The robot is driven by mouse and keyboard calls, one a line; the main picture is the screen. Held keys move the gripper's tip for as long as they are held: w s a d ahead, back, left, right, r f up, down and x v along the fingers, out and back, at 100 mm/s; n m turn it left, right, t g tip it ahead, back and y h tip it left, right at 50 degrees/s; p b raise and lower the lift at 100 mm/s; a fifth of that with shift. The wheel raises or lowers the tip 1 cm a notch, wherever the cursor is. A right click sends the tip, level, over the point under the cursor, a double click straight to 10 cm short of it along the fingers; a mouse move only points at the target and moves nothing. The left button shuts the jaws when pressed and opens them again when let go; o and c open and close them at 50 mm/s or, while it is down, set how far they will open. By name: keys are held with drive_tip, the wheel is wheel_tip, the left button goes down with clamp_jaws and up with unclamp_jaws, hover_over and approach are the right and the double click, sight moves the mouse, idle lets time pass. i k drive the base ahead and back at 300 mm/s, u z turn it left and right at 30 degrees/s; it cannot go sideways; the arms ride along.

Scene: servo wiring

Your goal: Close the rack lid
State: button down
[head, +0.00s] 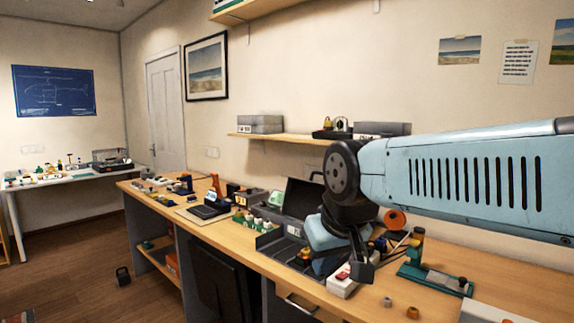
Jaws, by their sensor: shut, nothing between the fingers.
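A dark grey case (268,241), which looks like the rack, sits on the long wooden workbench near the middle of the head view. Its dark lid (299,196) stands raised at the back, towards the wall. My arm and wrist cover the right part of the case and lid, so the hinge and much of the inside are hidden. My gripper (363,272) is shut and empty. It appears just right of the case in the picture, pointing down over the bench, and I cannot tell whether it touches anything.
A white block with a red mark (342,284) lies close to my gripper. A green stand (435,277) is to the right, with small round parts (412,312) near the front edge. Several devices (205,206) crowd the bench to the left. A wall shelf (275,137) hangs above.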

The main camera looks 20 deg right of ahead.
sight(303, 199)
drive_tip(key=u, duration=0.05)
drive_tip(key=i, duration=1.25)
drive_tip(key=z, duration=0.6)
